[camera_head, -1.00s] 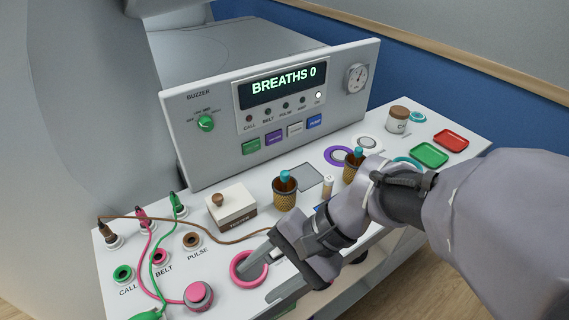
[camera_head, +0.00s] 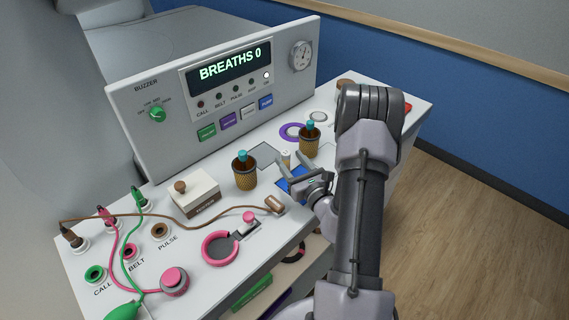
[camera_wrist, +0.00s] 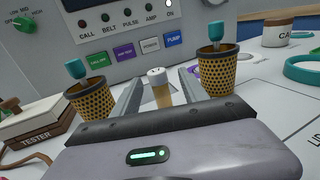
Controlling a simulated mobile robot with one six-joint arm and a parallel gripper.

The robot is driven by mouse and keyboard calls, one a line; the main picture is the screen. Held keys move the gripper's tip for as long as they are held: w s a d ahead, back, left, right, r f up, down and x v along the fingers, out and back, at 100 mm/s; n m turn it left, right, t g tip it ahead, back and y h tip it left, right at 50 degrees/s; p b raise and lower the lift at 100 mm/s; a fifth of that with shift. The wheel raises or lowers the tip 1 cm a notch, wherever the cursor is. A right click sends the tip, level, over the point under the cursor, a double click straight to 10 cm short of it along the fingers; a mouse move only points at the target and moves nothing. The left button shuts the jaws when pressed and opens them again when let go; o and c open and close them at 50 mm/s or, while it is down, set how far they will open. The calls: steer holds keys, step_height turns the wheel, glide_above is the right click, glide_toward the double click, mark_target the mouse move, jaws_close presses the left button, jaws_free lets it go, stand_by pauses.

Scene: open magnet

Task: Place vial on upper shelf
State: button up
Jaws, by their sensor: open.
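The vial (camera_head: 286,158) is small and amber with a white cap. It stands upright on the cart top between two patterned cups. In the wrist view, the vial (camera_wrist: 160,88) shows between the two fingers, with gaps on both sides. My gripper (camera_head: 288,168) is open, low over the cart top and close to the vial. Both fingers also show in the wrist view (camera_wrist: 159,84). How far the fingertips reach around the vial is unclear. A shelf level (camera_head: 312,246) shows below the cart top, partly hidden by my arm.
Patterned cups with teal-topped items stand left (camera_head: 245,172) and right (camera_head: 309,141) of the vial. A blue square (camera_head: 295,184) lies under my gripper. The tester box (camera_head: 194,194), a pink ring (camera_head: 219,248) and a brown cable plug (camera_head: 274,204) are left. The console (camera_head: 220,90) stands behind.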

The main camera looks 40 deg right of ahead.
steer(key=x, duration=0.2)
steer(key=b+x, duration=0.1)
steer(key=x, duration=0.2)
steer(key=shift+w+a, duration=0.15)
steer(key=shift+w, duration=0.6)
jaws_close()
